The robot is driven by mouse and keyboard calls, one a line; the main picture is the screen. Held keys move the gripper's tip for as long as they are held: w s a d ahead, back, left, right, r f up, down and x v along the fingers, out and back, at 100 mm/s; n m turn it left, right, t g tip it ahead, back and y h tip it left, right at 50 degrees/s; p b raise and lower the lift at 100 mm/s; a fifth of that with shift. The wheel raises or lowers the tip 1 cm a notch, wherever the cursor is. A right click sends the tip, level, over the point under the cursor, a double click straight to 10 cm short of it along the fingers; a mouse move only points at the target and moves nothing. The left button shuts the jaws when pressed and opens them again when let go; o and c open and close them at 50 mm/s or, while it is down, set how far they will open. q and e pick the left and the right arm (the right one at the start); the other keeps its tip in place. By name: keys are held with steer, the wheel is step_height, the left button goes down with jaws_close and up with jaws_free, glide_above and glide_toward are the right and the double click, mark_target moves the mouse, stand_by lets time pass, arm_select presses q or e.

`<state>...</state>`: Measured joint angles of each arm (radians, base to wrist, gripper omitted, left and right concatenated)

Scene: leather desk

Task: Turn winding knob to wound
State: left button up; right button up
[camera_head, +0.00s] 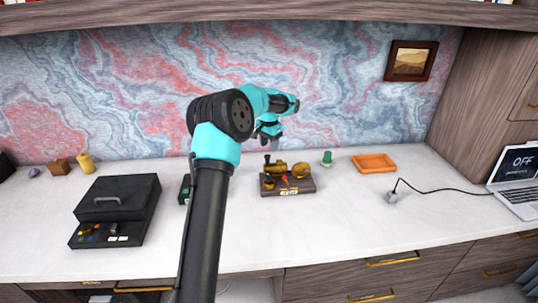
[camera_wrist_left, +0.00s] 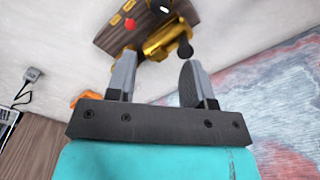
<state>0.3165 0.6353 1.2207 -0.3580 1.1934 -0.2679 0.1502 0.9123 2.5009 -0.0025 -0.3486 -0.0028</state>
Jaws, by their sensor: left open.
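A brass mechanism on a dark brown wooden base (camera_head: 300,190) stands on the white desk top. It has brass drums, a small red part and a label on its front edge; I cannot tell for sure which part is the winding knob. My left gripper (camera_head: 269,133) is above and behind it, apart from it. In the left wrist view the wooden base (camera_wrist_left: 125,35) is at the top, with a brass part and a dark round knob (camera_wrist_left: 186,50) beyond the jaws. The left gripper (camera_wrist_left: 158,78) is open with nothing between its fingers. The right gripper is not seen.
A black case (camera_head: 118,200) stands at left and a dark green box (camera_head: 185,188) is partly behind my arm. An orange tray (camera_head: 374,163), a green item (camera_head: 326,158), a corded plug (camera_head: 391,198) and a laptop (camera_head: 516,180) are to the right. The front desk is clear.

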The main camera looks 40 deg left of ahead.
mark_target(269, 175)
arm_select(q)
steer(key=shift+r, duration=0.7)
steer(key=shift+o, duration=1.3)
steer(key=n, duration=0.6)
steer(key=shift+f, duration=0.1)
steer(key=n, duration=0.6)
steer(key=shift+f, duration=0.15)
step_height(269, 175, down, 17)
steer(key=shift+f, duration=0.1)
